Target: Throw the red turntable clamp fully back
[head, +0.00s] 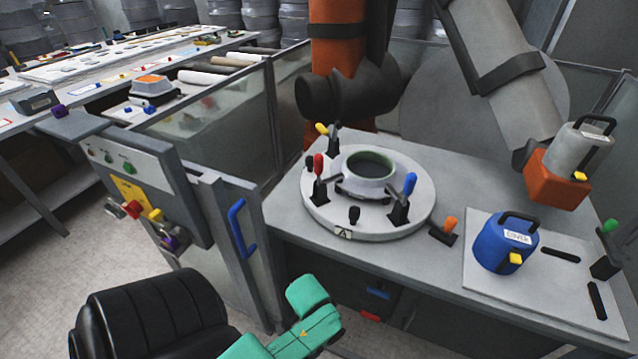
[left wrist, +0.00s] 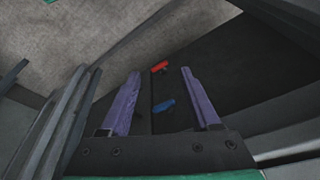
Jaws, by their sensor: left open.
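The red turntable clamp (head: 318,166) stands on the left side of the round pale turntable (head: 330,222) in the head view. Its red handle points roughly upward, above a black base. A grey ring-shaped mould (head: 368,184) sits in the middle of the turntable. My left gripper (left wrist: 160,75) shows in the left wrist view, with two purple fingers spread apart and nothing between them. It is away from the clamp. The left arm's green link is low in the head view, in front of the table; the fingers are not visible there. My right gripper is not in view.
An orange handle (head: 450,224) and a blue canister (head: 505,243) stand to the right. A control cabinet (head: 140,180) with a blue handle (head: 236,228) stands left. A large orange-grey arm (head: 510,80) hangs overhead.

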